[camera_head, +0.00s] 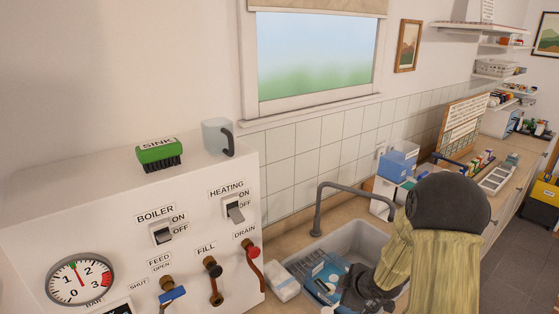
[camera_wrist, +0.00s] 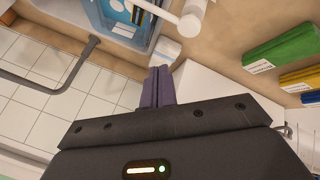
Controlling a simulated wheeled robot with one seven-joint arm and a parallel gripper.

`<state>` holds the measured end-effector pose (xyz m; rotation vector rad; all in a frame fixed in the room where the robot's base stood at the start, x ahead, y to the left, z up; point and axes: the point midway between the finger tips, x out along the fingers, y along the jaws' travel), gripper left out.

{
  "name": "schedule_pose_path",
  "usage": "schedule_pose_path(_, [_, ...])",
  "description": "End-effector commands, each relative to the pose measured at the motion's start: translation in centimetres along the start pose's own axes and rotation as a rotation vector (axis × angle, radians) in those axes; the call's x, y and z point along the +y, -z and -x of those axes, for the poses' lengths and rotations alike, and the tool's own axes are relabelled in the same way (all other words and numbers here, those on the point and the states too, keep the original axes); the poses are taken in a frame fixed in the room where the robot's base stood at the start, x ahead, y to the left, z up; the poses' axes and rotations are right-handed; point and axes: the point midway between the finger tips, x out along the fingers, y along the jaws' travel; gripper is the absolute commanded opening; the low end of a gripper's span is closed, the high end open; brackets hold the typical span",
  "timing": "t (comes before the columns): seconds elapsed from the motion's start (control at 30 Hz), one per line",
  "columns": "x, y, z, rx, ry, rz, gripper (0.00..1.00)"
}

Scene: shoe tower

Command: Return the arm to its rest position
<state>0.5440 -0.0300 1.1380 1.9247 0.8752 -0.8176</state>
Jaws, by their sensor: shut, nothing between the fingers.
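My arm shows at the lower right of the head view, bent over the sink area. My gripper (camera_head: 362,290) is the dark end of the arm, in front of the grey sink (camera_head: 365,238). In the wrist view the two purple-grey fingers of my gripper (camera_wrist: 158,76) lie together with nothing between them. The fingertips cannot be made out in the head view, and part of the sink is hidden behind my arm.
A faucet (camera_head: 318,205) arches over the sink; its spout crosses the wrist view at left (camera_wrist: 75,72). A white boiler panel (camera_head: 115,222) stands at left, carrying a green brush (camera_head: 158,152) and a mug (camera_head: 214,135). A blue-and-white box (camera_head: 398,162) stands behind the sink.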

Motion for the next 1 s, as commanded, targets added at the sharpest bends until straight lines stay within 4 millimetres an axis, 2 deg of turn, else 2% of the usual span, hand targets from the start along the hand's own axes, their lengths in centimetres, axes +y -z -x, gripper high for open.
schedule_pose_path(0.13, [-1.1, -0.5, 2.8, -0.157, -0.051, -0.232, 0.0])
schedule_pose_path(0.27, [-3.4, -0.8, 5.7, -0.27, -0.081, -0.465, 0.0])
schedule_pose_path(0.37, [-6.0, -0.8, 7.9, -0.34, -0.089, -0.652, 0.0])
schedule_pose_path(0.5, [-10.6, -0.5, 10.7, -0.414, -0.076, -0.918, 0.0])
schedule_pose_path(0.63, [-14.1, 0.1, 12.5, -0.457, -0.043, -1.102, 0.0])
schedule_pose_path(0.77, [-15.5, 0.4, 13.2, -0.474, -0.024, -1.176, 0.0])
schedule_pose_path(1.0, [-15.5, 0.4, 13.3, -0.476, -0.023, -1.179, 0.0])
